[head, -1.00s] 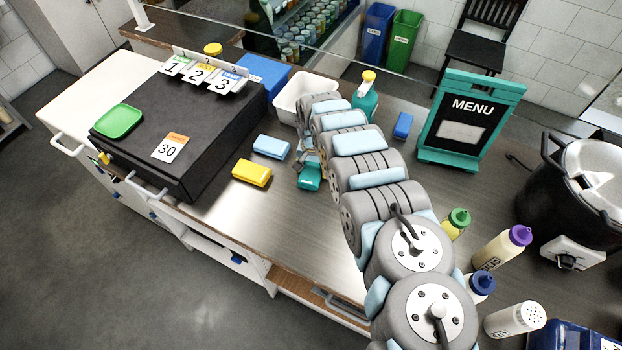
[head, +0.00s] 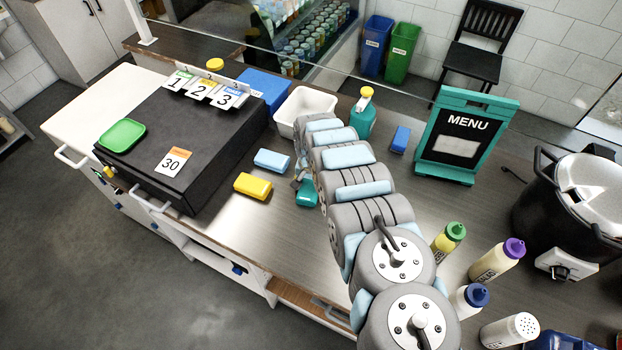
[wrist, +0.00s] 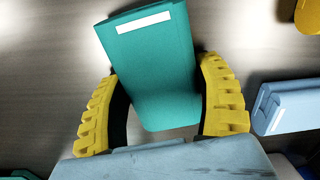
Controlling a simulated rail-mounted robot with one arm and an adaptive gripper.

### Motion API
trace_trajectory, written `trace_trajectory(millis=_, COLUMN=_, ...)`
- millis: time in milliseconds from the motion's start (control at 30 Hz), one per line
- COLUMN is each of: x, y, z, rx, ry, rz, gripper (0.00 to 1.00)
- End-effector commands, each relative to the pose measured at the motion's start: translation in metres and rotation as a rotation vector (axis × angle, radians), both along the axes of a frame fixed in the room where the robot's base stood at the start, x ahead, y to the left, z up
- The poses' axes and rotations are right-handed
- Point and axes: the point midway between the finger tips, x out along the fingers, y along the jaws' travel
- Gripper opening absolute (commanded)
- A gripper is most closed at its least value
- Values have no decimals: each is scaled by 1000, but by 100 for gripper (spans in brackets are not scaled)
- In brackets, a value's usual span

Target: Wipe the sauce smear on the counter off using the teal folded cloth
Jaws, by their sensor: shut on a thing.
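The teal folded cloth (wrist: 150,60) with a white label lies between the two yellow fingers of my gripper (wrist: 160,72) in the wrist view. My gripper is shut on it. In the head view the cloth (head: 306,196) shows beside my arm at the counter, right of the yellow block. I cannot tell whether it touches the counter or is just above it. My arm hides part of the counter and most of the gripper in the head view. I cannot make out the sauce smear in either view.
A yellow block (head: 253,186) and a light blue block (head: 272,160) lie just left of the cloth. A white tub (head: 290,125), a spray bottle (head: 362,122), a blue block (head: 400,139) and a menu stand (head: 452,165) are behind. Several bottles stand right of my arm.

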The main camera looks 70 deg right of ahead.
Motion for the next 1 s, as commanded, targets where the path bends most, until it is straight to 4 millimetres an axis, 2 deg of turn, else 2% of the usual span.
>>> trace_trajectory(millis=33, x=-2, y=7, z=4, rx=6, ry=6, rz=1, gripper=31)
trace_trajectory(millis=833, x=-6, y=72, z=3, rx=5, ry=7, rz=-20, gripper=31)
trace_trajectory(millis=900, x=-5, y=71, z=7, rx=2, ry=5, rz=-20, gripper=31)
trace_trajectory(millis=967, x=-5, y=69, z=25, rx=-1, ry=4, rz=-20, gripper=31)
trace_trajectory(millis=1000, x=-6, y=70, z=26, rx=0, ry=5, rz=-20, gripper=31)
